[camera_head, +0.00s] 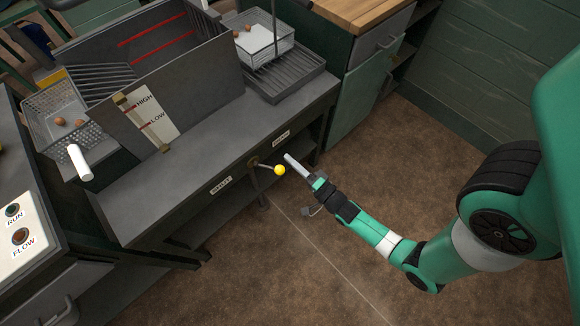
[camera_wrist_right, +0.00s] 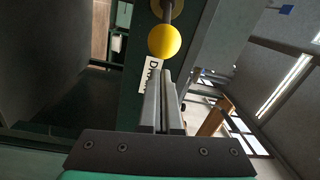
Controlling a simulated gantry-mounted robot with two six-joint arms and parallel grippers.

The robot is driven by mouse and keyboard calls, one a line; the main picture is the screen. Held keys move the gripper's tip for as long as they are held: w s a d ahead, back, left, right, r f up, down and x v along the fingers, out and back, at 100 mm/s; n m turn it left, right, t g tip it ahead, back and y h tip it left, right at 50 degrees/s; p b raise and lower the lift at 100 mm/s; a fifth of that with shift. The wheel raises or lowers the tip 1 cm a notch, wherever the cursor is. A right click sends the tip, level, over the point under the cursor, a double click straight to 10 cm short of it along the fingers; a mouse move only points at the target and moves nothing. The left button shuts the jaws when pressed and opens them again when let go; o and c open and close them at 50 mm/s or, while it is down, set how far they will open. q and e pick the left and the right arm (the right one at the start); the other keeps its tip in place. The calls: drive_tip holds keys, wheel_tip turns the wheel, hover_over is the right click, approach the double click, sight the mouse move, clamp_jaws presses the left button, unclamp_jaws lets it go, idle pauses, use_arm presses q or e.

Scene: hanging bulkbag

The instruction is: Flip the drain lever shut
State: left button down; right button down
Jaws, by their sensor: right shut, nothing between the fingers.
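The drain lever has a yellow ball knob (camera_head: 279,170) on a thin rod. The rod comes out of a pivot (camera_head: 253,163) on the front of the grey bench and points right in the head view. My right gripper (camera_head: 288,157) is shut and empty, with its fingertips close beside the knob. In the right wrist view the knob (camera_wrist_right: 164,41) is just beyond the tips of the closed fingers (camera_wrist_right: 164,74). I cannot tell whether they touch. My left gripper is not in view.
The bench front (camera_head: 190,205) carries two small labels, one on each side of the lever. A gauge plate marked HIGH and LOW (camera_head: 150,115) and wire baskets are on the bench. A green cabinet (camera_head: 365,90) stands at the right. The brown floor is clear.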

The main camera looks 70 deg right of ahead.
drive_tip(key=shift+w+a+f, duration=0.1)
drive_tip(key=shift+w+a, duration=0.05)
drive_tip(key=shift+a, duration=0.55)
